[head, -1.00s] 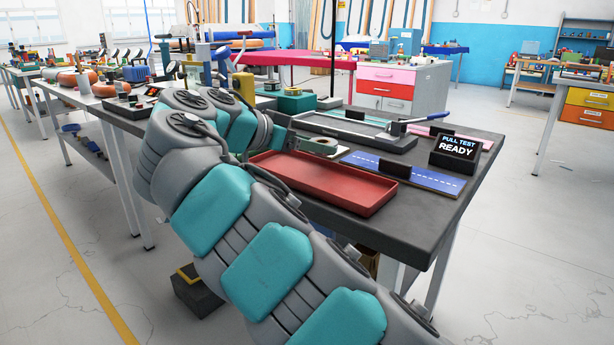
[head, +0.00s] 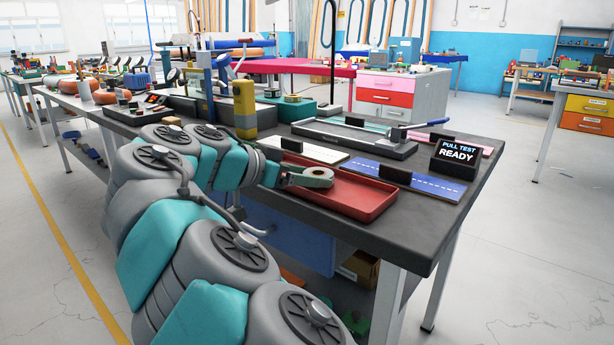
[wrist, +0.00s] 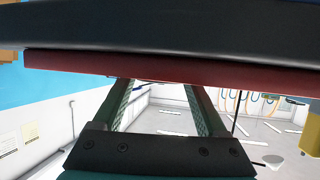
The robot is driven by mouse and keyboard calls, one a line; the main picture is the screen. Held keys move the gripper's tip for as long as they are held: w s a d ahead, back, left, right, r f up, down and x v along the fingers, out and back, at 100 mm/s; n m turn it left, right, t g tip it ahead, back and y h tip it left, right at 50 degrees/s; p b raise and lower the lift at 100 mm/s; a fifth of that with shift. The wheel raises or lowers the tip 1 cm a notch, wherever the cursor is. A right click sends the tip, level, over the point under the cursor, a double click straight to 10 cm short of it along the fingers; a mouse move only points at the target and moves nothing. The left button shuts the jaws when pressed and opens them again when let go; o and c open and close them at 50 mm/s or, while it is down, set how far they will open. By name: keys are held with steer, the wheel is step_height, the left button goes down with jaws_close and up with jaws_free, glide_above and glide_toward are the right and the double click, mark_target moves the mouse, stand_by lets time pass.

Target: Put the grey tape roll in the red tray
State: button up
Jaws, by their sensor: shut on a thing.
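The grey tape roll (head: 319,175), a pale ring with a brownish core, is in my gripper (head: 303,178) in the head view. The roll is over the left, back part of the red tray (head: 366,208), inside the outline of its rim. I cannot tell whether it touches the tray floor. My gripper is shut on the roll and comes in from the left. In the wrist view, the tray's red wall (wrist: 170,70) crosses in front of my two green fingers (wrist: 160,112). The fingertips and the roll are hidden there.
A white mat (head: 304,150) lies behind the tray, and a blue mat (head: 430,182) with a black block (head: 396,171) lies to its right. The "PULL TEST READY" display (head: 457,156) stands near the right edge. A yellow device (head: 244,108) stands behind my arm.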

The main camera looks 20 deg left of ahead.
steer(key=shift+f+b, duration=0.3)
steer(key=o, duration=1.3)
steer(key=shift+r, duration=0.1)
steer(key=shift+r+p, duration=0.2)
steer(key=shift+p, duration=0.1)
steer(key=p+v, duration=0.2)
steer(key=v, duration=1)
steer(key=shift+p, duration=0.35)
steer(key=shift+f, duration=0.1)
